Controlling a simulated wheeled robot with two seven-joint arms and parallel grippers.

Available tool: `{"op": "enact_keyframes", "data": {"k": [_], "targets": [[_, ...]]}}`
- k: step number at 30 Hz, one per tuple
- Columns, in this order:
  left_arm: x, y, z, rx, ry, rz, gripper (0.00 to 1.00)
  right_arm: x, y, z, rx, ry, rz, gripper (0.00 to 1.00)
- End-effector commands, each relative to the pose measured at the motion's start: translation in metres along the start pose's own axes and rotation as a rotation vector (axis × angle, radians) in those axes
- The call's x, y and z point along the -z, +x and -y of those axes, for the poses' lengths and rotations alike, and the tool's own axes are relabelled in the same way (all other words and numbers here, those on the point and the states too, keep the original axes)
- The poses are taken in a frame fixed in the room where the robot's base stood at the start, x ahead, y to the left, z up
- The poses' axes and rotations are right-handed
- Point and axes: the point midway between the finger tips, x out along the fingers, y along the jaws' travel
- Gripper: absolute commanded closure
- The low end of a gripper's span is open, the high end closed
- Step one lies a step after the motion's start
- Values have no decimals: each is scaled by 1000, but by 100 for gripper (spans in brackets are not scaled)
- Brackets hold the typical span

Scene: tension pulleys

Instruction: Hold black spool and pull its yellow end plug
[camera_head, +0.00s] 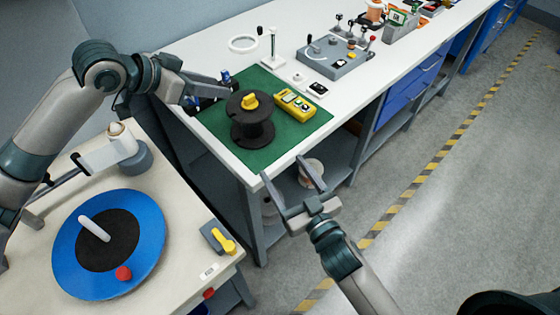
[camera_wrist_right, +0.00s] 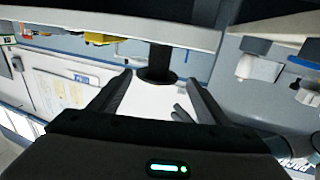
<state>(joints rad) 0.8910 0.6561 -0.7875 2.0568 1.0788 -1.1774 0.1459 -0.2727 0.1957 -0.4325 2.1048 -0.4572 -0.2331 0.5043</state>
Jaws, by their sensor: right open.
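The black spool (camera_head: 252,127) stands upright on a green mat, with its yellow end plug (camera_head: 250,101) on top, in the head view. My left gripper (camera_head: 222,91) reaches in from the left, its fingertips close to the spool's left side. Dark parts overlap there, so I cannot tell its opening or any contact. My right gripper (camera_head: 284,183) is open and empty, in front of the mat's near edge and apart from the spool. In the right wrist view its fingers (camera_wrist_right: 160,84) are spread, with a dark post-like shape beyond them that I cannot identify.
A yellow meter (camera_head: 295,105) lies right of the spool on the green mat (camera_head: 283,140). A grey control box (camera_head: 335,60) and a white ring (camera_head: 243,44) stand farther back. A nearer table holds a blue disc (camera_head: 147,243).

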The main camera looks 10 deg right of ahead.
Motion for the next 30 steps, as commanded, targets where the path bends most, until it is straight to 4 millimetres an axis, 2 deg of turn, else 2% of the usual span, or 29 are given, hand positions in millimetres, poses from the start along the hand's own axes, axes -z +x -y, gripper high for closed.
{"op": "enact_keyframes", "data": {"k": [5,11,30], "targets": [[0,0,0,0,0,0,69,0,7,0,0,0,-1,30],[0,0,0,0,0,0,69,1,28,0,-1,-2,-2,30],[0,0,0,0,0,0,69,1,132,0,-1,-2,-1,30]]}}
